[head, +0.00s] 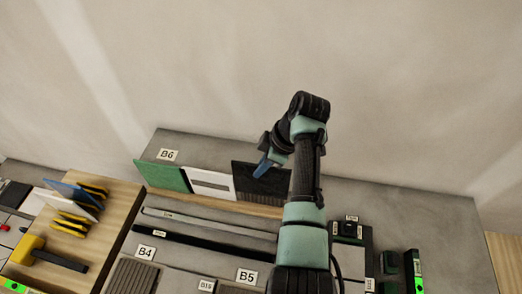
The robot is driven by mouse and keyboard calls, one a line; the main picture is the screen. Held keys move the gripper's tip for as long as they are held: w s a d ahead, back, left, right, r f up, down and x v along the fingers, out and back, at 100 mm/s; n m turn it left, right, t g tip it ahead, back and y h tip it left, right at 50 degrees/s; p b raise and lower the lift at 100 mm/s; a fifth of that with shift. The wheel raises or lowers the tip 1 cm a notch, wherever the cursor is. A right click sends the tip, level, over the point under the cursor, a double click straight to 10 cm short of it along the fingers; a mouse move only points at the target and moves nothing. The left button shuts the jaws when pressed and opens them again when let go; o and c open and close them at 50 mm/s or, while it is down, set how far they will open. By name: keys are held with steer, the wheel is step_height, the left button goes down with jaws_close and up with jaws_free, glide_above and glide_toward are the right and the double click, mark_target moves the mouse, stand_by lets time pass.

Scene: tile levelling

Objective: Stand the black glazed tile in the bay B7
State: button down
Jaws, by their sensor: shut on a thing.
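The black glazed tile (245,186) stands upright at the right end of a row of tiles along the back of the grey bench. My gripper (263,167) is shut on its top edge, its blue finger showing in front of the tile. My arm covers the area to the right of the tile. No B7 label can be read in this view, and I cannot tell whether the tile's lower edge touches its support.
A white tile (212,183) and a green tile (163,176) stand left of the black one. A B6 label (168,155) lies behind them. Long strips (205,241) lie in front. A yellow-handled tool (28,248) is at left. The back right bench is clear.

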mark_target(262, 183)
step_height(262, 183, down, 8)
steer(key=b, duration=0.7)
steer(key=shift+s, duration=0.3)
steer(key=shift+w+b, duration=0.4)
steer(key=shift+b, duration=0.15)
stand_by(1.6)
steer(key=shift+f, duration=0.2)
stand_by(0.9)
steer(key=c, duration=0.9)
jaws_free()
steer(key=shift+d, duration=0.1)
steer(key=shift+f, duration=0.1)
